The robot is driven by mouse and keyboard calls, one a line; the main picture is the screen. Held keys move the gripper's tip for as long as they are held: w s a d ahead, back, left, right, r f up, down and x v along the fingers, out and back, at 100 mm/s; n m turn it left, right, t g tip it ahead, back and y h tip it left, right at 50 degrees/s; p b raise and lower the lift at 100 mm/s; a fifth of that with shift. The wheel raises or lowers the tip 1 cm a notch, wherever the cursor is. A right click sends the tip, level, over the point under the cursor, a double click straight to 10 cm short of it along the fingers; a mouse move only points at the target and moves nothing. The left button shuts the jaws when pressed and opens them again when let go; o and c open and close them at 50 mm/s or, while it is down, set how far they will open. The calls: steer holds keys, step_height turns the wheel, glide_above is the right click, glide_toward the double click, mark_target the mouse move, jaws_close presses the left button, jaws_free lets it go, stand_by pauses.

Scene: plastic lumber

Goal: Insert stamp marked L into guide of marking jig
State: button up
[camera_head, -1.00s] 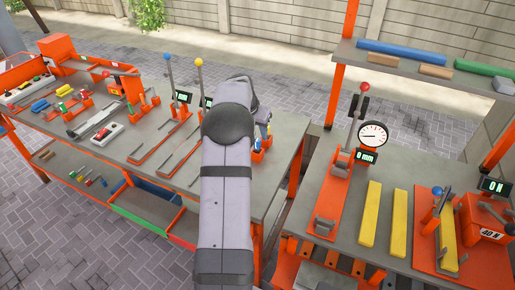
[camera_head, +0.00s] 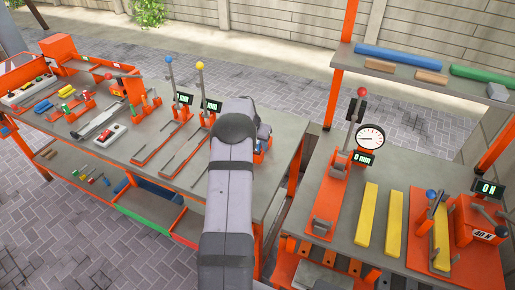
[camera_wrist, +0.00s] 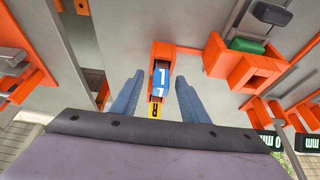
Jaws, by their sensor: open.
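A blue stamp (camera_wrist: 161,76) with a white mark like an L or a 1 is in an orange holder (camera_wrist: 162,50) in the wrist view. My gripper (camera_wrist: 160,78) is open, with one finger on each side of this stamp and holder. I cannot tell whether the fingers touch it. A yellow piece marked R (camera_wrist: 155,110) shows just below it, close to my palm. In the head view my arm hides the gripper and most of the stamp holder (camera_head: 260,153). I cannot make out which fixture is the marking jig.
Orange boxes with a green block (camera_wrist: 247,46) stand right of my gripper in the wrist view. Another orange holder (camera_wrist: 37,62) is at left. Lever fixtures with displays (camera_head: 211,105) stand left of my arm in the head view. A second bench with yellow planks (camera_head: 367,220) is at right.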

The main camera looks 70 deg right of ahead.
steer(key=shift+d+f, duration=0.1)
jaws_close()
